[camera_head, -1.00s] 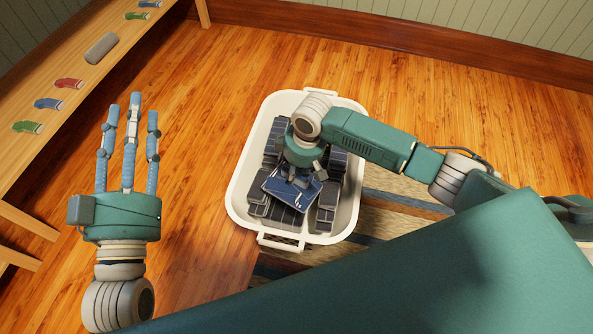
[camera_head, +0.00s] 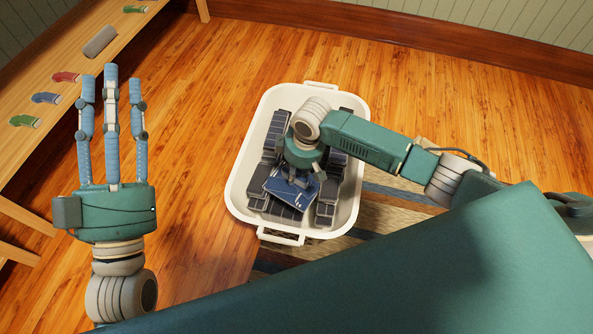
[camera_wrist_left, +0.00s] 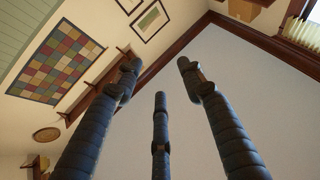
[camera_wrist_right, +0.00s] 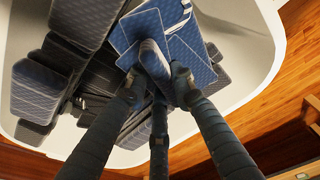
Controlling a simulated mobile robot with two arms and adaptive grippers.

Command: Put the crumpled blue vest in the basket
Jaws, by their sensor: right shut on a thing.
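The white basket (camera_head: 236,190) stands on the floor in the middle of the head view. The crumpled blue vest (camera_head: 283,190) is inside its outline, above dark padded pieces. My right gripper (camera_wrist_right: 160,85) reaches down over the basket and is shut on the vest. In the right wrist view, the vest's quilted blue panels (camera_wrist_right: 196,66) fan out at the fingertips. The palm hides part of the vest in the head view, and I cannot tell if it touches the dark pieces. My left gripper (camera_head: 111,78) is open and empty, left of the basket; its fingers are spread in its wrist view (camera_wrist_left: 160,80).
Dark padded pieces (camera_head: 325,213) fill much of the basket. A wooden bench (camera_head: 45,75) at the left bears small red, blue and green items and a grey cylinder (camera_head: 100,42). A striped rug (camera_head: 385,210) lies right of the basket. Wooden floor behind the basket is clear.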

